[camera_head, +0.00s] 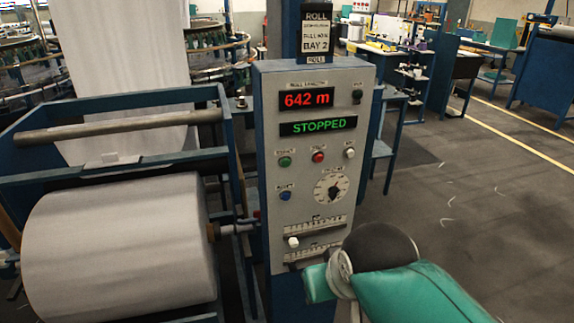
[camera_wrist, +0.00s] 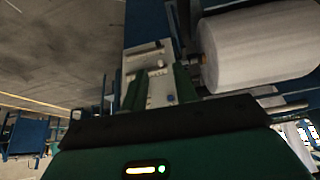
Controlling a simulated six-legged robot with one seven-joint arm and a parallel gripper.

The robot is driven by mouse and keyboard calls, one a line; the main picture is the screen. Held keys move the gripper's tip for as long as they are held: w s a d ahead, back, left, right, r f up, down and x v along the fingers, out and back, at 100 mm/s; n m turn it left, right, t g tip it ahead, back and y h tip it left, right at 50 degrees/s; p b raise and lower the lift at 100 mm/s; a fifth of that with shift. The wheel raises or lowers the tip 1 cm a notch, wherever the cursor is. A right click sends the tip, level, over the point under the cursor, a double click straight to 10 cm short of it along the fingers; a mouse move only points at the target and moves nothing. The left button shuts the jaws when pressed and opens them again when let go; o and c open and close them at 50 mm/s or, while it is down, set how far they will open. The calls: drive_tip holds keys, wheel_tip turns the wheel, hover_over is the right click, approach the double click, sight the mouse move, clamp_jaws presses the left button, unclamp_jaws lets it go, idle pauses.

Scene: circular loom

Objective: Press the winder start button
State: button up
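The winder control panel (camera_head: 262,200) stands upright in the middle of the head view. Its green button (camera_head: 285,161) sits at the left of a row with a red button (camera_head: 319,157) and a white one (camera_head: 350,153); the small labels are blurred. A blue button (camera_head: 285,195) is below the green one. The green screen (camera_head: 318,126) reads STOPPED. The wrist view shows the panel upside down, with the blue button (camera_wrist: 170,98) in sight and the green one not visible. My gripper (camera_wrist: 160,78) appears open, its two green fingers apart with the panel between them; no contact shows.
A red display (camera_head: 306,98) reads 642 m. A dial (camera_head: 331,188) and slider scales (camera_head: 315,228) are lower on the panel. A large white fabric roll (camera_head: 120,250) lies left of it. Open floor (camera_head: 480,190) is to the right.

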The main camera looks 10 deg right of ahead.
clamp_jaws()
idle(1.5)
